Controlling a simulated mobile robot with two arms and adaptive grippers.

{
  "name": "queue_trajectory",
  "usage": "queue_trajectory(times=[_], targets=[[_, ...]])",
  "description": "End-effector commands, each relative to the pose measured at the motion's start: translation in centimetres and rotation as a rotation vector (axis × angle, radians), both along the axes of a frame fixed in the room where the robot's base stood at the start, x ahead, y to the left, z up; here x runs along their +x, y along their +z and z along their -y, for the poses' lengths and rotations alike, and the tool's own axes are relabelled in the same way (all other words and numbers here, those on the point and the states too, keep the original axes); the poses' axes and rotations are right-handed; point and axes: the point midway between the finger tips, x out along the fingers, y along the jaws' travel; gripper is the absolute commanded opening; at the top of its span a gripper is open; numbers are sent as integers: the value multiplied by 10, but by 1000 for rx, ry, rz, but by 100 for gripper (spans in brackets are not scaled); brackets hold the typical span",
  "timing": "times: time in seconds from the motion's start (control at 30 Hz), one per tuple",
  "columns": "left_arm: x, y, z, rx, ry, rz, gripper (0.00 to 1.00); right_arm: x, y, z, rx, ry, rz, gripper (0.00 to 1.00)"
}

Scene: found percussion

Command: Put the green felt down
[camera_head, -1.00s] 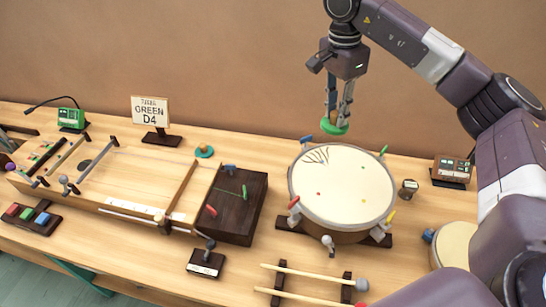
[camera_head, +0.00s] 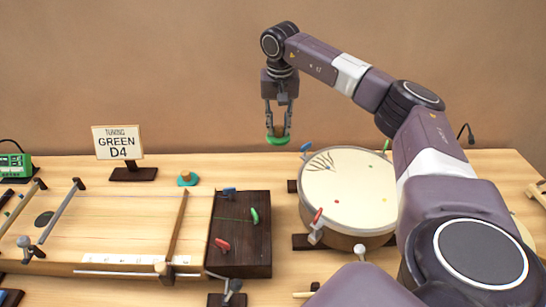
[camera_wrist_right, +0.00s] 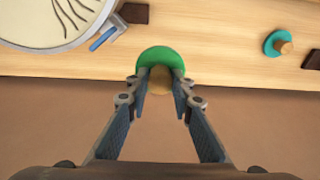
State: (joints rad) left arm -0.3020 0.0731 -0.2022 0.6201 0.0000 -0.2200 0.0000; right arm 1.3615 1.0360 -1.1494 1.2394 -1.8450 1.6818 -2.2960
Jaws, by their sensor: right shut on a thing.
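The green felt (camera_head: 278,140) is a green disc with a tan knob on top. My right gripper (camera_head: 278,128) is shut on its knob and holds it in the air, level with the table's back edge in the head view, left of the drum. In the right wrist view the green felt (camera_wrist_right: 160,60) sits between the fingertips (camera_wrist_right: 160,80), with the table's back edge behind it. My left gripper is not in view.
A drum (camera_head: 350,190) with colored pegs stands on the table. A teal disc with a knob (camera_head: 187,178) lies near the back edge, beside the "GREEN D4" sign (camera_head: 118,143). A stringed wooden board (camera_head: 110,225) and dark peg block (camera_head: 245,255) fill the left. Bare table (camera_head: 235,170) shows behind the block.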

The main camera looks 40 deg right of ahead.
Motion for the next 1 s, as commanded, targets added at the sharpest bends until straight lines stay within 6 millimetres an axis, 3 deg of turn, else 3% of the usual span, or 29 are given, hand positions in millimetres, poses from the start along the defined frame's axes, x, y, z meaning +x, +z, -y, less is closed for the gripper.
queue_trajectory(times=[0.2, 0.4, 0.57, 0.8, 1.0], targets=[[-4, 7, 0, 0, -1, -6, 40, -2, -60, -1, 0, 0, -6, 0], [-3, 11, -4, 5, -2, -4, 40, -1, -101, -1, 1, 0, -3, 0], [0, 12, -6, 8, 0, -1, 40, 0, -114, -1, 1, -1, -1, 0], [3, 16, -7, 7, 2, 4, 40, 0, -148, -2, 2, -1, -2, 0], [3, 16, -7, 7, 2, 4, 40, 0, -156, -1, 1, 0, 1, 0]])
